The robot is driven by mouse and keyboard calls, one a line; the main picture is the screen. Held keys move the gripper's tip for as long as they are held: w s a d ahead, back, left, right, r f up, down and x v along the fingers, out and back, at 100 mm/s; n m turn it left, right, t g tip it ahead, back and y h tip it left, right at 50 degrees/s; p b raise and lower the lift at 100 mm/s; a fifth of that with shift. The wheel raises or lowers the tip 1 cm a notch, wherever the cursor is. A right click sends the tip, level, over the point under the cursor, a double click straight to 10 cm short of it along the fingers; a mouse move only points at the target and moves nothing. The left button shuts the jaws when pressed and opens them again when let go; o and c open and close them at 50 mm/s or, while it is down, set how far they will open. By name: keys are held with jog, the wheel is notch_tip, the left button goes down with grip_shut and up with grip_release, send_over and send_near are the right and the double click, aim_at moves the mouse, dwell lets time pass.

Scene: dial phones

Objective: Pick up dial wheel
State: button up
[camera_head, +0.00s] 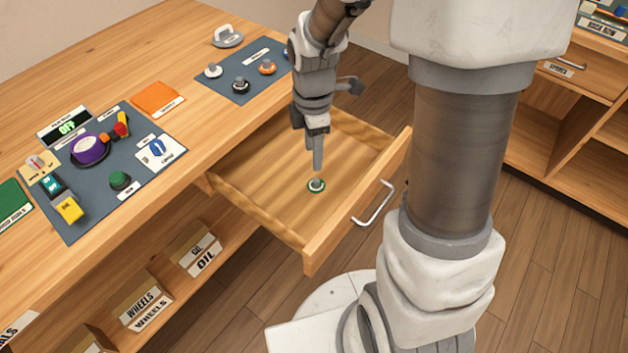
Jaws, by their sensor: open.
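A small dial wheel (316,186) with a green rim and a grey knob lies on the floor of the open drawer (260,185). My gripper (317,168) points down into the drawer, right above the wheel. Its finger reaches to the knob or just over it; from this angle I cannot tell whether it touches. The fingers overlap in this view, so the gap between them is hidden. The wheel lies flat on the drawer floor.
The drawer front with its handle (374,203) and the wooden side walls surround the wheel. Other dial wheels (267,67) sit on a blue mat on the bench. A purple dial device (89,149) stands at left. The rest of the drawer is empty.

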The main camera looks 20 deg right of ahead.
jog(key=b, duration=0.1)
send_over(316, 181)
jog(key=f, duration=0.4)
jog(key=shift+w+a, duration=0.15)
jog(key=shift+a, duration=0.1)
jog(key=f+b, duration=0.2)
jog(key=f, duration=0.3)
jog(key=shift+d+f+b, duration=0.15)
jog(key=shift+d+b, duration=0.1)
jog(key=shift+b, duration=0.15)
grip_shut()
